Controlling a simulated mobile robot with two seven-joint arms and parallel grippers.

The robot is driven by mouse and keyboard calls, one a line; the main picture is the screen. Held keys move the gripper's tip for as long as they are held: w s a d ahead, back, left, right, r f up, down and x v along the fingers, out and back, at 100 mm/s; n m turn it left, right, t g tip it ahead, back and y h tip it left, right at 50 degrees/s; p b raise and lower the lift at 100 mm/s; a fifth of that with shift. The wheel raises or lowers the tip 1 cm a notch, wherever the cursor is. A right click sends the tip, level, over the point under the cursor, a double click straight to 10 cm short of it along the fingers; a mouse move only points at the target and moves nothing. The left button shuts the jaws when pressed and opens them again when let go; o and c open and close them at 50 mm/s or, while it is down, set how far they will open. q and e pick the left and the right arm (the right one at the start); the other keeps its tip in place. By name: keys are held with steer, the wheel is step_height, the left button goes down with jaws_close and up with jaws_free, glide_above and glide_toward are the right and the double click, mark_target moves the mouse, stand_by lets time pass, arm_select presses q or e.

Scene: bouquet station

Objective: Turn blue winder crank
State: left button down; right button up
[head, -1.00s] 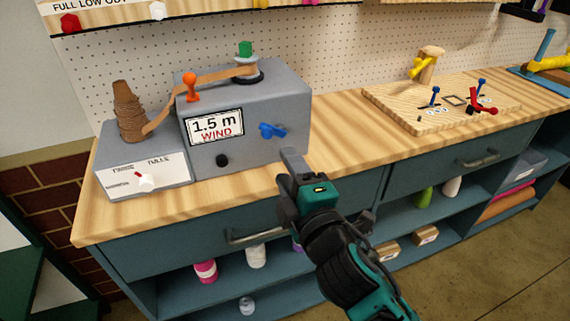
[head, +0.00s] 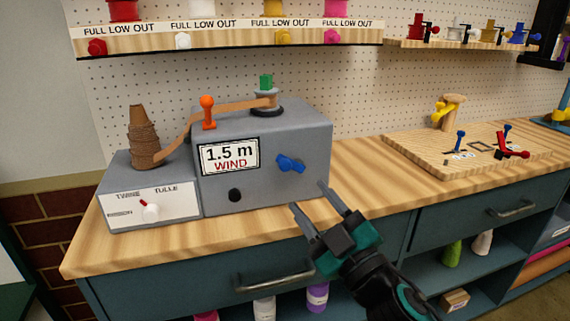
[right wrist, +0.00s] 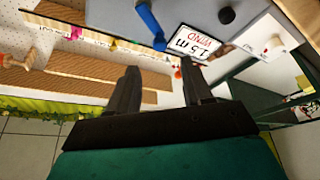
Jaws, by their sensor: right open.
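The blue winder crank (head: 290,163) sticks out of the front right of the grey winder box (head: 300,125). The box's sign (head: 230,157) reads "1.5 m WIND". My right gripper (head: 309,197) is open and empty, in front of the box, below and right of the crank and apart from it. In the right wrist view, the crank (right wrist: 150,24) lies beyond the open fingers (right wrist: 160,85), with the sign close to it. My left gripper is not in view.
A twine cone (head: 143,140) stands on the lower selector box (head: 150,211) at left, its ribbon running past an orange lever (head: 208,112) to a spool (head: 266,100). A wooden board (head: 470,150) with small levers lies at right. The counter between is clear.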

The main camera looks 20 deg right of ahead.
mark_target(287, 168)
steer(key=p+x, duration=0.1)
steer(key=x, duration=0.8)
steer(key=shift+w, duration=0.4)
steer(key=shift+c, duration=0.5)
jaws_close()
